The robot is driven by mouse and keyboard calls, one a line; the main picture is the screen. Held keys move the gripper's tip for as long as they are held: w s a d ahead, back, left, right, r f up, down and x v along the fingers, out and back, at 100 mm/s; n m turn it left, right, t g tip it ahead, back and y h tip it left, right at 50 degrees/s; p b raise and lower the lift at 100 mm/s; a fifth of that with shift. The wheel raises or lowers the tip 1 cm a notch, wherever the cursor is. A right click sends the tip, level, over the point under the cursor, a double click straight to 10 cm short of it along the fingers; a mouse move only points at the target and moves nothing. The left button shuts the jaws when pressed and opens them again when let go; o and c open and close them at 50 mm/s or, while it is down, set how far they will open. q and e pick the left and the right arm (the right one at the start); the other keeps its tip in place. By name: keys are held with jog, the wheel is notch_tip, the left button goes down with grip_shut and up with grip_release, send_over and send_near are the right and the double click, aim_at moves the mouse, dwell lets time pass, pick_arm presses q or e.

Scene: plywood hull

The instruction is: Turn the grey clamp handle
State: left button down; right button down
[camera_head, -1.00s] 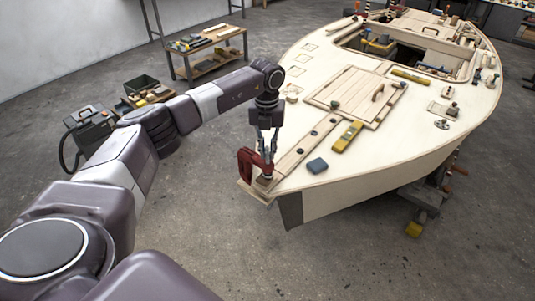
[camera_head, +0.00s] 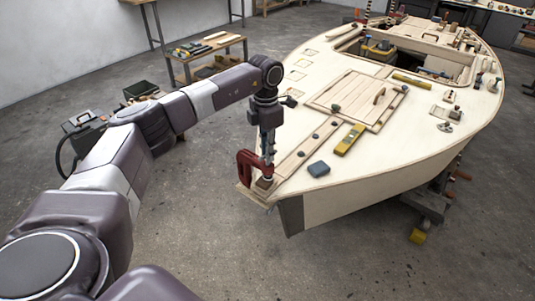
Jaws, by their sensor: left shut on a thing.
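A red clamp (camera_head: 247,172) sits at the pointed end of the plywood hull (camera_head: 350,203), over a wooden block (camera_head: 265,183) at the deck's edge. My left gripper (camera_head: 267,156) points straight down just to the right of the clamp's red frame. It is shut on the grey clamp handle, which the fingers mostly hide. A short pale part of the clamp's screw shows below the fingertips, above the block. My right gripper is not in view.
A grey-blue block (camera_head: 318,169) and a yellow level (camera_head: 349,140) lie on the deck to the right of the clamp. A wooden hatch (camera_head: 345,98) is farther back. A low tool table (camera_head: 210,49) stands behind my arm.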

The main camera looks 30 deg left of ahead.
pick_arm(q)
jog(key=m, duration=0.3)
jog(key=shift+m+b, duration=0.4)
jog(key=m, duration=0.4)
jog(key=shift+m+b, duration=0.3)
jog(key=shift+b, duration=0.05)
jog(key=m, duration=0.4)
jog(key=shift+w+r+m+b, duration=0.1)
jog(key=shift+m+b, duration=0.3)
jog(key=shift+m, duration=1.1)
jog(key=shift+a, duration=0.1)
jog(key=c, duration=1.8)
grip_release()
jog(key=shift+c, duration=0.2)
notch_tip(320, 180, up, 12)
